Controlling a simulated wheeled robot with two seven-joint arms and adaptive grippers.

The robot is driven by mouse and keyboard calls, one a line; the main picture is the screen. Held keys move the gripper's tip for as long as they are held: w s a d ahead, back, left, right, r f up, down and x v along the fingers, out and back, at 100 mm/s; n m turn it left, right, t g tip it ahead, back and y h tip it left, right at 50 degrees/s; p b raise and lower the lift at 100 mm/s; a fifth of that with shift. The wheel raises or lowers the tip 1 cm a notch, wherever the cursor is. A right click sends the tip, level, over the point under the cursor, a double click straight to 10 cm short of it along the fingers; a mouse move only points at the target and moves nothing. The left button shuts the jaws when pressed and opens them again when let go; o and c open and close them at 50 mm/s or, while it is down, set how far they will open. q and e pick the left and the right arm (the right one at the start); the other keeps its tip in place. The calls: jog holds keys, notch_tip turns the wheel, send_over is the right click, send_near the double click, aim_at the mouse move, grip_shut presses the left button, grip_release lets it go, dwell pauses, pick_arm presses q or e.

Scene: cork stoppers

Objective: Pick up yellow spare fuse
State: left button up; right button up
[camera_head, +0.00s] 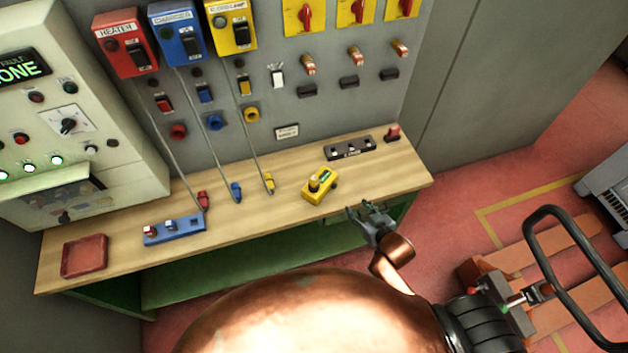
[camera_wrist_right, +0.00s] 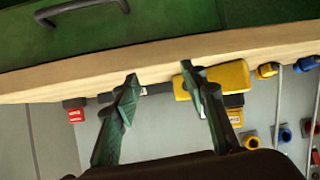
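I cannot tell for sure which yellow thing is the spare fuse. A yellow block (camera_head: 317,191) with a dark-topped upright piece (camera_head: 314,183) and a small green label lies on the workbench (camera_head: 110,238); the block also shows in the wrist view (camera_wrist_right: 235,76). A small yellow plug (camera_head: 269,184) on a grey cable lies left of it. My right gripper (camera_head: 357,209) is open and empty, in front of the bench's front edge, right of the yellow block. In the wrist view its fingers (camera_wrist_right: 160,74) stand apart, the right one overlapping the yellow block. My left gripper is not in view.
A blue holder (camera_head: 182,236) with small pieces, a red tray (camera_head: 84,257), red (camera_head: 202,201) and blue (camera_head: 235,192) plugs, and a black strip (camera_head: 350,149) are on the bench. A switch panel stands behind. A green drawer front with a handle (camera_wrist_right: 80,8) is below the bench top.

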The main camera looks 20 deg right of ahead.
aim_at(317, 183)
jog(key=w+a+r+n+t+y, duration=0.1)
jog(key=w+a+r, duration=0.1)
jog(key=w+a+r+t+y, duration=0.1)
jog(key=w+r+y, duration=0.1)
jog(key=shift+w+a+n, duration=0.2)
jog(key=shift+a+n, duration=0.2)
jog(key=a+r+n+y, duration=0.1)
jog(key=y, duration=0.1)
jog(key=w+a+r+n+t+y, duration=0.1)
jog(key=a+y, duration=0.1)
jog(key=shift+w+a, duration=0.15)
jog(key=shift+w, duration=0.05)
jog(key=shift+s+a+r+n+y, duration=0.1)
jog(key=shift+a+r+n+y, duration=0.2)
jog(key=shift+y, duration=0.25)
jog(key=shift+s+a+r+n+y, duration=0.1)
jog(key=shift+a+r+n+y, duration=0.1)
jog(key=shift+n+y, duration=0.3)
jog(key=shift+w+a+y, duration=0.1)
jog(key=shift+a+y, duration=0.1)
jog(key=shift+y, duration=0.05)
jog(key=x, duration=0.2)
jog(key=p+x, duration=0.1)
jog(key=x, duration=0.4)
jog(key=shift+a+r+p, duration=0.2)
jog(key=shift+r+p, duration=0.05)
jog(key=shift+p, duration=0.1)
jog(key=shift+a+f, duration=0.1)
jog(key=shift+a, duration=0.05)
jog(key=shift+c, duration=0.4)
